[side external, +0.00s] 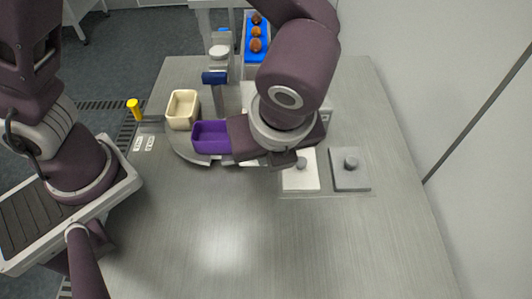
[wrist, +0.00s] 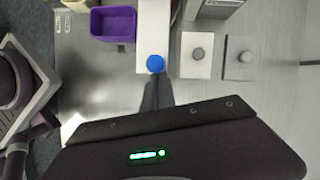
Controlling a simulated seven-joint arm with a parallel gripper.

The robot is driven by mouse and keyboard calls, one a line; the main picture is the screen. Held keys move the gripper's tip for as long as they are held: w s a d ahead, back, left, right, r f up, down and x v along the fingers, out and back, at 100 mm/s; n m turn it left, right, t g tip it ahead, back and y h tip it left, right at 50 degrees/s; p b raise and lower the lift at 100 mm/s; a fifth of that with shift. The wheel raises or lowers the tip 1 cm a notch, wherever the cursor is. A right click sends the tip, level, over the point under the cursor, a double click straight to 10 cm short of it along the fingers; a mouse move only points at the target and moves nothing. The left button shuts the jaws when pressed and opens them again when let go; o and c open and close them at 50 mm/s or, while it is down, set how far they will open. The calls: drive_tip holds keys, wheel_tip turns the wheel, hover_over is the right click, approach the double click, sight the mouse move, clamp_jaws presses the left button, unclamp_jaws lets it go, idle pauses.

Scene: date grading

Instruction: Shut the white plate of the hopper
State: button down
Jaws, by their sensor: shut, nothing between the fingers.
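The white plate (side external: 300,178) lies on the metal table with a grey round knob on it. It also shows in the wrist view (wrist: 196,68), beside a grey plate (wrist: 240,68) with a similar knob. The grey plate (side external: 350,181) is to its right in the side view. My gripper (wrist: 155,80) is shut and empty. In the wrist view its fingertips are left of the white plate, just below a round blue knob (wrist: 155,63) at the end of a white housing (wrist: 153,30). In the side view my arm hides most of the housing and the blue knob.
A purple bin (side external: 211,137) and a cream bin (side external: 182,110) stand left of my gripper. A blue belt (side external: 249,42) carries several dates at the back. A yellow post (side external: 134,108) is at the left. The front of the table (side external: 250,240) is clear.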

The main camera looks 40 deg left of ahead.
drive_tip(key=w+a, duration=0.6)
drive_tip(key=shift+w+a, duration=0.15)
